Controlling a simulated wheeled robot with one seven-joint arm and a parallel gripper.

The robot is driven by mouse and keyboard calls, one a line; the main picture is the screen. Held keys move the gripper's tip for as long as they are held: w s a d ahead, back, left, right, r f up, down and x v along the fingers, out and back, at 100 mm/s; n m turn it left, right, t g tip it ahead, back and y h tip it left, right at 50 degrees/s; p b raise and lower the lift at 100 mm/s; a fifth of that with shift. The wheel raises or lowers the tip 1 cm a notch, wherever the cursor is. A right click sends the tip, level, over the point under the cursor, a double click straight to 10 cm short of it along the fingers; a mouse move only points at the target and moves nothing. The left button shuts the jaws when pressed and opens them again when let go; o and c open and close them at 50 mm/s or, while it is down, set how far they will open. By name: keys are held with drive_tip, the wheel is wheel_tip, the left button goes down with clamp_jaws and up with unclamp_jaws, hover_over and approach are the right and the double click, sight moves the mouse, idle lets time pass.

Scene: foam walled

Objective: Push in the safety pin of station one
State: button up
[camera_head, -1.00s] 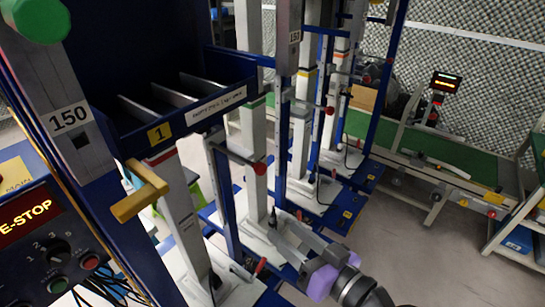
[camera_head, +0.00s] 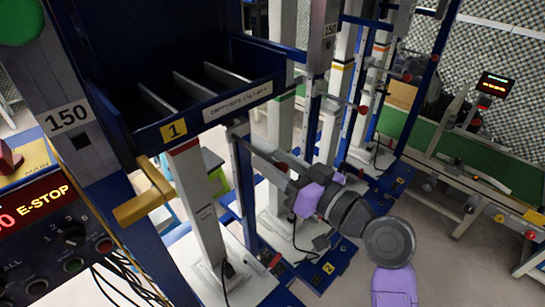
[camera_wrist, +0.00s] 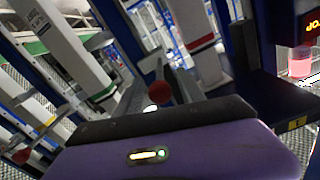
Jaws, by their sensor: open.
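The station one frame carries a yellow "1" plate (camera_head: 174,129) on its blue shelf. The safety pin's red ball knob (camera_head: 281,167) shows on the right side of this station, at the end of a grey rod. My gripper (camera_head: 272,160) is right at the knob, coming from the right, and partly hides the pin. In the wrist view the red knob (camera_wrist: 159,92) appears between the two open fingers (camera_wrist: 158,80), close to the palm. Whether the fingers or palm touch the knob cannot be told.
A yellow handle (camera_head: 145,195) sticks out at the front of station one. An E-STOP panel (camera_head: 60,230) stands at the left. Similar stations with red knobs (camera_head: 363,110) stand behind, and a green conveyor (camera_head: 470,160) lies to the right. The floor at the lower right is clear.

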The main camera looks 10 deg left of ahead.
drive_tip(key=shift+w+a, duration=0.2)
drive_tip(key=shift+a, duration=0.15)
clamp_jaws()
idle(1.2)
